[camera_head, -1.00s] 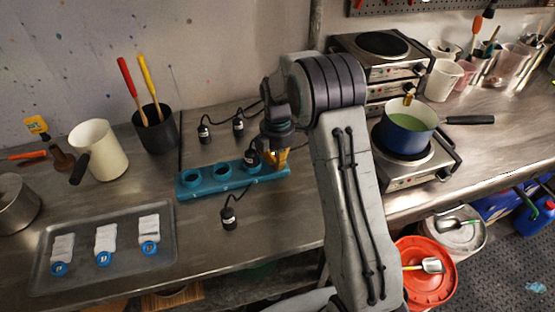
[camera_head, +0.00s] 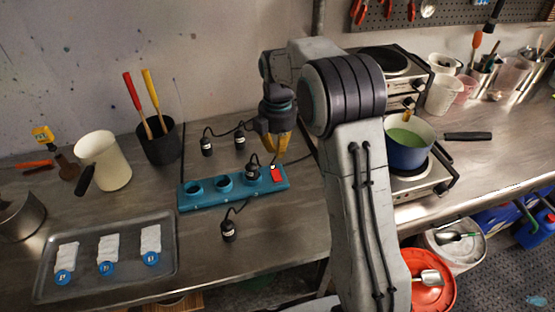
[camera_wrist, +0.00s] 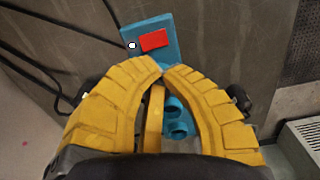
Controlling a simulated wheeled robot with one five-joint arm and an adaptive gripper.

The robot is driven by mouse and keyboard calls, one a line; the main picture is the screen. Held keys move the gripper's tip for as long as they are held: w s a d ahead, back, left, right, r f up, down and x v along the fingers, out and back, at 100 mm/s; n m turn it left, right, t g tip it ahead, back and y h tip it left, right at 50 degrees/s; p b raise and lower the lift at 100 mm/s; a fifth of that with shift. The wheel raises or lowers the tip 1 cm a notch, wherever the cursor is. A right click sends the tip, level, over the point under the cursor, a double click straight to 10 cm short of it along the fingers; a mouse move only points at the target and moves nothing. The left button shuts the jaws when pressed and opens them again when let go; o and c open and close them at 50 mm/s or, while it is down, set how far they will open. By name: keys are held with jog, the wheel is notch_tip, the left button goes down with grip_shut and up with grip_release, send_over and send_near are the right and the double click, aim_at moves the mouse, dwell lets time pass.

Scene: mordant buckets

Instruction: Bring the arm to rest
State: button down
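My arm is raised over the bench. My gripper (camera_head: 277,150) has yellow fingers and hangs just above the right end of a teal power strip (camera_head: 207,200). In the wrist view my gripper (camera_wrist: 161,69) has its fingertips drawn together, with nothing seen between them. The strip's red switch (camera_head: 278,174) is in plain view below the fingers, and it also shows in the wrist view (camera_wrist: 154,40). A black plug (camera_head: 252,172) sits in the strip's right socket. The other two sockets are empty. The fingers hide part of the strip in the wrist view.
Loose black plugs (camera_head: 228,231) lie around the strip. A metal tray (camera_head: 86,273) with white bundles is at the front left. A cream jug (camera_head: 108,164) and a black tool pot (camera_head: 159,148) stand behind. Hot plates, one bearing a blue pot (camera_head: 405,153), are right of my arm.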

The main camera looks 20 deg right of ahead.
jog(key=shift+s+r, duration=0.15)
jog(key=shift+r, duration=1.6)
jog(key=s+f+m+g, duration=0.1)
jog(key=s+f+m, duration=0.6)
jog(key=m, duration=0.8)
jog(key=s+r+m+t, duration=0.1)
jog(key=s+r+t, duration=0.1)
jog(key=s+r, duration=0.4)
jog(key=s+r+m+t, duration=0.2)
jog(key=s+r, duration=0.4)
jog(key=s, duration=0.9)
jog(key=shift+d+t, duration=0.4)
jog(key=shift+t, duration=0.1)
jog(key=shift+d, duration=0.1)
